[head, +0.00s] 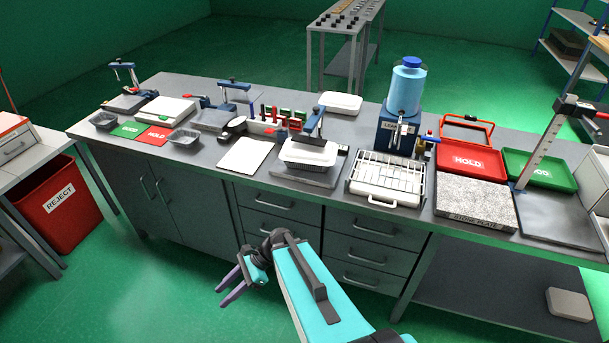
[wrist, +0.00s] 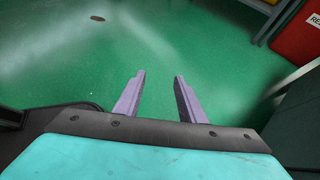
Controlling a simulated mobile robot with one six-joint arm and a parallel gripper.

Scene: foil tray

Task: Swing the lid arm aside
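A foil tray (head: 308,165) with a white top stands on a grey plate near the middle of the bench in the head view. A blue upright with a dark arm (head: 316,121) rises at its back and appears to reach over the tray; I take this for the lid arm. Its exact contact with the tray is too small to tell. My gripper (head: 222,294) is in front of the bench, below the bench top and well apart from the tray. In the wrist view my gripper (wrist: 160,75) has its two purple fingers spread, with nothing between them.
Left of the tray lies a white sheet (head: 245,155); right of it are a wire rack (head: 388,174) and a blue dispenser (head: 403,100). Similar blue fixtures (head: 235,88) stand further left. A red reject bin (head: 62,198) is on the floor at left. Open green floor surrounds my gripper.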

